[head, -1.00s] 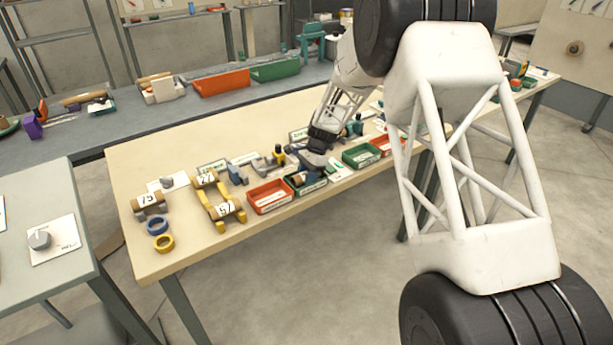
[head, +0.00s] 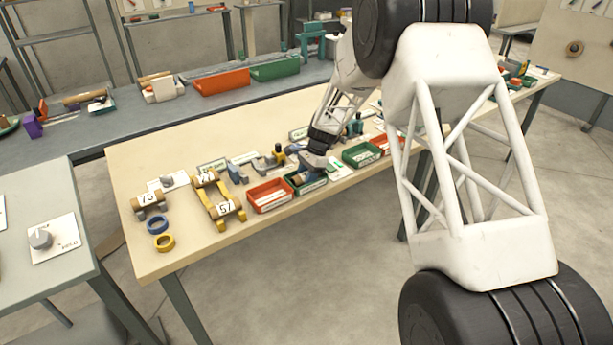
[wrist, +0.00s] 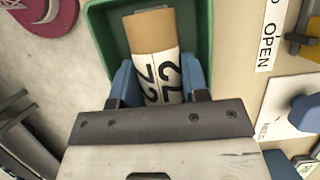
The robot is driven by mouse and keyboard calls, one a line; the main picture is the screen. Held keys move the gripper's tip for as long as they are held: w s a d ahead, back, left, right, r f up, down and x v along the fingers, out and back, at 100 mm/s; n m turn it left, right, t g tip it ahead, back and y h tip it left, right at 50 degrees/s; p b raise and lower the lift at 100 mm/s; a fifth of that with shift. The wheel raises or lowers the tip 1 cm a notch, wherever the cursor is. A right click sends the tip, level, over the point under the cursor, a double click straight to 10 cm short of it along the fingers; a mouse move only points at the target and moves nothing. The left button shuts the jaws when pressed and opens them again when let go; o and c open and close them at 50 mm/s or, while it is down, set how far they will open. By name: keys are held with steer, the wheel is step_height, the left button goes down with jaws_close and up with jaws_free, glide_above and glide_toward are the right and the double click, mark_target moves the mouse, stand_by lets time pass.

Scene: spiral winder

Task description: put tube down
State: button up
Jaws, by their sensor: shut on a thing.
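My gripper (wrist: 160,82) is shut on a brown cardboard tube (wrist: 150,35) with a white number label, its blue fingers on either side. The tube is in the mouth of a green tray (wrist: 97,40); I cannot tell whether it touches the tray's floor. In the head view my gripper (head: 314,168) is at this green tray (head: 309,187) near the table's front edge, and largely hides the tube.
A red tray (head: 270,207) stands left of the green tray, and another green tray (head: 362,162) to the right. Tubes rest on a yellow stand (head: 213,212) and a grey stand (head: 143,213). Blue (head: 158,224) and yellow (head: 164,243) rings lie at the front left.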

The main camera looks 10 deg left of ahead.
steer(key=o, duration=0.6)
steer(key=shift+s+f, duration=0.1)
steer(key=shift+f, duration=0.45)
steer(key=shift+c, duration=0.2)
steer(key=shift+o, duration=0.6)
steer(key=shift+s+d+f, duration=0.1)
steer(key=shift+f, duration=0.2)
steer(key=shift+r, duration=0.55)
steer(key=v, duration=1.3)
steer(key=shift+a, duration=0.2)
steer(key=shift+r, duration=0.15)
